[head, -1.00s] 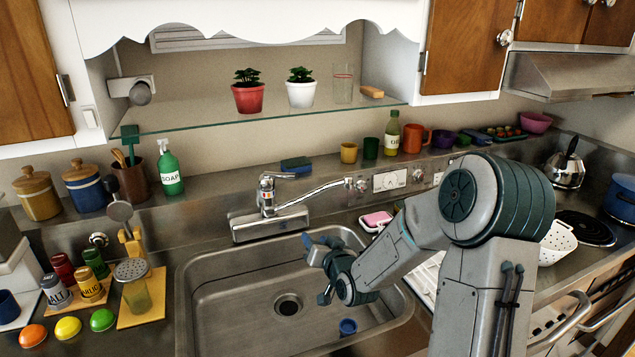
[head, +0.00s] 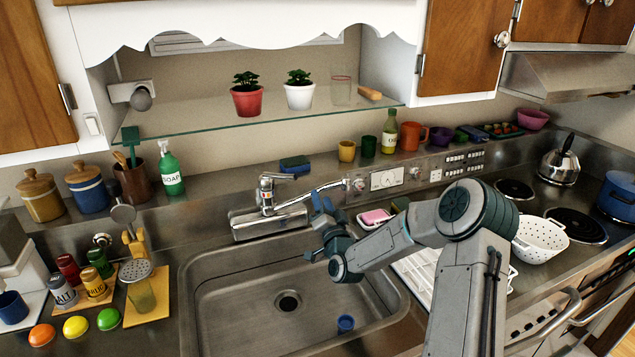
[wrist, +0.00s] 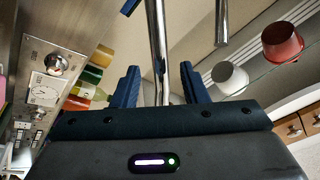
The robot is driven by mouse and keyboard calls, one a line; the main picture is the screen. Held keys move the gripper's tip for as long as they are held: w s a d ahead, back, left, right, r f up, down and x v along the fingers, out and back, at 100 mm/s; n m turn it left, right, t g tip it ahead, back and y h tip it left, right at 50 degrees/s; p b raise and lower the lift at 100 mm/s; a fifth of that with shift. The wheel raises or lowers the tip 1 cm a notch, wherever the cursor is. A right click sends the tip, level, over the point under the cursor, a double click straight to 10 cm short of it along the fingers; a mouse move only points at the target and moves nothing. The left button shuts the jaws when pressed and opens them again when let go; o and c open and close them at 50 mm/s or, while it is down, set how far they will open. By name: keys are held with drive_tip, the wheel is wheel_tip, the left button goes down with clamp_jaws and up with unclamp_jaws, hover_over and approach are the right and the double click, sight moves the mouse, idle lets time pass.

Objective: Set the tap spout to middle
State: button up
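The chrome tap (head: 267,197) stands behind the sink, and its long thin spout (head: 300,198) points to the right in the head view. My gripper (head: 325,203) is by the outer part of the spout, at the sink's back right. In the wrist view the spout (wrist: 157,45) runs between my two blue fingers (wrist: 157,86), with gaps showing on both sides. My gripper is open around it, and I cannot tell whether either finger touches it.
A glass shelf (head: 220,122) with potted plants hangs above the tap.

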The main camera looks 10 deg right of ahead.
drive_tip(key=p+x, duration=0.1)
drive_tip(key=x, duration=0.5)
drive_tip(key=shift+p, duration=0.4)
drive_tip(key=shift+w, duration=0.1)
drive_tip(key=shift+c, duration=0.3)
clamp_jaws()
